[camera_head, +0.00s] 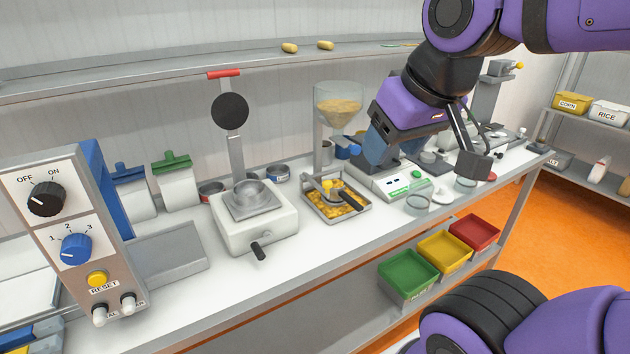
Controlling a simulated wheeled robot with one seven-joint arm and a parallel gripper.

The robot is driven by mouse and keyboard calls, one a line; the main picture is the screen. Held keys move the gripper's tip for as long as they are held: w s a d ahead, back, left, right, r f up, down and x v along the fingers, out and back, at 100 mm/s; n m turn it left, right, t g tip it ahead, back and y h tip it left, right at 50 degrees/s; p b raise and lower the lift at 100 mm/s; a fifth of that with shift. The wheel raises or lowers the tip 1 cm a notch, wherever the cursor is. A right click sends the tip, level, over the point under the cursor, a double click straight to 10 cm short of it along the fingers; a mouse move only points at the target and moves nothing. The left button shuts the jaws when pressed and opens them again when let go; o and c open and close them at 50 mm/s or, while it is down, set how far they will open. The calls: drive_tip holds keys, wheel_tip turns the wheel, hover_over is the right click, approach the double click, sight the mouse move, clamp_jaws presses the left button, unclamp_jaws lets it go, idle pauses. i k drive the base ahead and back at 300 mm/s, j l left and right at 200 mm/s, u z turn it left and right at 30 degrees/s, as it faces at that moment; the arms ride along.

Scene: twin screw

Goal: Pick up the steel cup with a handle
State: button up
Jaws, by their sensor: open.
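A small steel cup or scoop with a dark handle (331,184) rests in a shallow metal tray (363,205) of yellow grain, at the middle of the bench. It is small here, and its exact shape is hard to make out. My gripper (428,158) is above the bench to the right of the tray, with its fingers spread wide apart and nothing visible held. A small grey round vessel (429,157) shows between the fingers in the picture; I cannot tell if it has a handle, nor its depth relative to the fingers.
A white scale (395,187) and glass dishes (418,201) stand right of the tray. A grain hopper (338,104) rises behind it. A white press (255,218) with a tall lever stands left. Green (407,272), yellow (445,250) and red bins (474,231) sit below the front edge.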

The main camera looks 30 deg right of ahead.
sight(337, 195)
drive_tip(key=z, duration=1.55)
drive_tip(key=u, duration=0.4)
drive_tip(key=l+u, duration=0.15)
drive_tip(key=u, duration=0.2)
drive_tip(key=l+u, duration=0.1)
drive_tip(key=u, duration=0.65)
drive_tip(key=k+l, duration=0.1)
drive_tip(key=l, duration=0.25)
drive_tip(key=k+l+u, duration=0.1)
drive_tip(key=l, duration=0.25)
drive_tip(key=k+l, duration=0.15)
drive_tip(key=l, duration=0.2)
